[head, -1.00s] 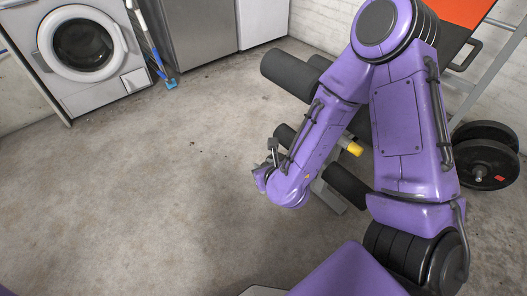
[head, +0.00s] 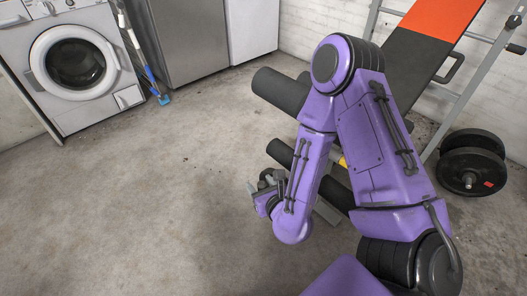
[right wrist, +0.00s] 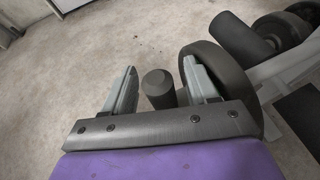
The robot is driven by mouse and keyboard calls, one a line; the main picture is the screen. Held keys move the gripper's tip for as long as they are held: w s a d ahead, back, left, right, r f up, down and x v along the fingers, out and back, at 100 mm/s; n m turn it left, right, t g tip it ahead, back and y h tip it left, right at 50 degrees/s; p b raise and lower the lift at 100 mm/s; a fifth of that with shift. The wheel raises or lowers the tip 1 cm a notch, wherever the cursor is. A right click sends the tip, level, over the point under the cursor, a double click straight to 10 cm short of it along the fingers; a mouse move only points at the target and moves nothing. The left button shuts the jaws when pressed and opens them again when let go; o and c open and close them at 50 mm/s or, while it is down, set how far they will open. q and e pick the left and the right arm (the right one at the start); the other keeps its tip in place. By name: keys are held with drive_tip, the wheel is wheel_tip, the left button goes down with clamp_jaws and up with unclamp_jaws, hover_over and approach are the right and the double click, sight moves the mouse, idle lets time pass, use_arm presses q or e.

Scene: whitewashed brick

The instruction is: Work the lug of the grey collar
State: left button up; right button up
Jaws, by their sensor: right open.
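In the right wrist view, my right gripper (right wrist: 160,68) is open, with one pale grey finger on each side of a short dark grey peg (right wrist: 158,86), apparently the lug. The peg stands between the fingers with a visible gap to the left finger; contact on the right is unclear. A large dark grey round part (right wrist: 243,92), apparently the collar, lies behind and right of the right finger, which hides part of it. In the head view my right gripper (head: 265,184) is small beside the bench, partly hidden by my purple forearm. My left gripper is out of view.
A weight bench with black foam rollers (head: 281,91) stands close behind my right arm. Black weight plates (head: 470,170) lie at the right. A washing machine (head: 75,65) and a steel cabinet (head: 185,40) stand at the back. The concrete floor (head: 130,190) at left is clear.

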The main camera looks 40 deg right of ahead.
sight(264, 187)
drive_tip(key=p+v, duration=0.2)
drive_tip(key=p, duration=0.1)
drive_tip(key=p+v, duration=0.2)
drive_tip(key=shift+s+r+p, duration=0.15)
drive_tip(key=shift+r+p, duration=0.25)
drive_tip(key=shift+r, duration=0.2)
drive_tip(key=p+v, duration=0.2)
drive_tip(key=v, duration=0.1)
drive_tip(key=f+p+v, duration=0.1)
drive_tip(key=p+v, duration=0.1)
drive_tip(key=shift+s+a+r, duration=0.1)
drive_tip(key=shift+s+a, duration=0.1)
drive_tip(key=shift+s, duration=0.35)
